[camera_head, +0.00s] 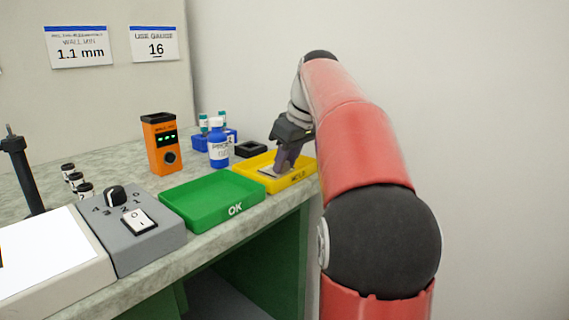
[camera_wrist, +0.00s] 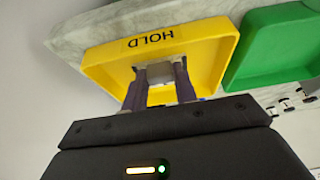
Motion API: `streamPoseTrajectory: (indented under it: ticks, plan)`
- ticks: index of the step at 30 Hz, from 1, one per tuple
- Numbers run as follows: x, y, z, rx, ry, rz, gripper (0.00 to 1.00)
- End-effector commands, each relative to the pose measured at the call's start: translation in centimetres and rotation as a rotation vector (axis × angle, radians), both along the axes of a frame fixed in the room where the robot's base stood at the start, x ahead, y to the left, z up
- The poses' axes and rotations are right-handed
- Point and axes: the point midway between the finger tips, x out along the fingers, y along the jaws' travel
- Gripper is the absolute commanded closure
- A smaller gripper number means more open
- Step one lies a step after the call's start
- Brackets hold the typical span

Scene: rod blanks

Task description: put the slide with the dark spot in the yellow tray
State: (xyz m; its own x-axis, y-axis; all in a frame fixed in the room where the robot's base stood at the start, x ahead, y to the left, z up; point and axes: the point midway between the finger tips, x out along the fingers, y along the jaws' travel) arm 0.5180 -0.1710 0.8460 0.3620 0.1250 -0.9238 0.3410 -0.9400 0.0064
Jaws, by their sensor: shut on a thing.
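The yellow tray (camera_head: 304,174), marked HOLD, stands at the right end of the bench. It also fills the upper middle of the wrist view (camera_wrist: 105,62). My gripper (camera_head: 277,168) is low over the tray, its fingers pointing down into it. In the wrist view my gripper (camera_wrist: 160,80) is shut on a small pale slide (camera_wrist: 160,73) between its two fingers. The slide shows in the head view as a light flat piece (camera_head: 268,171) at the fingertips. I cannot tell whether it touches the tray floor. Its dark spot cannot be made out.
A green tray (camera_head: 175,199) marked OK stands to the left of the yellow one. Behind are a blue bottle (camera_head: 218,147), an orange meter (camera_head: 161,146) and a small black box (camera_head: 250,148). A grey switch box (camera_head: 120,258) is at the front left.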

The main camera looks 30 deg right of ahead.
Motion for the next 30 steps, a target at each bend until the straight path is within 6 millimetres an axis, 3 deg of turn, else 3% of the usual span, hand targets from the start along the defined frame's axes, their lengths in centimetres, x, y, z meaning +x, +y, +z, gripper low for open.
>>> streamPoseTrajectory:
  ticks: [4, 5, 9, 20, 30]
  plan:
    - [0.0, 0.0, -0.4, 0.0, 0.0, 0.0, 0.94]
    - [0.0, 0.0, -0.3, 0.0, 0.0, 0.0, 0.68]
    - [0.0, 0.0, -0.3, 0.0, 0.0, 0.0, 0.5]
    - [0.0, 0.0, 0.3, 0.0, 0.0, 0.0, 0.5]
    - [-2.3, -0.8, 6.6, -0.002, -0.003, -0.001, 0.5]
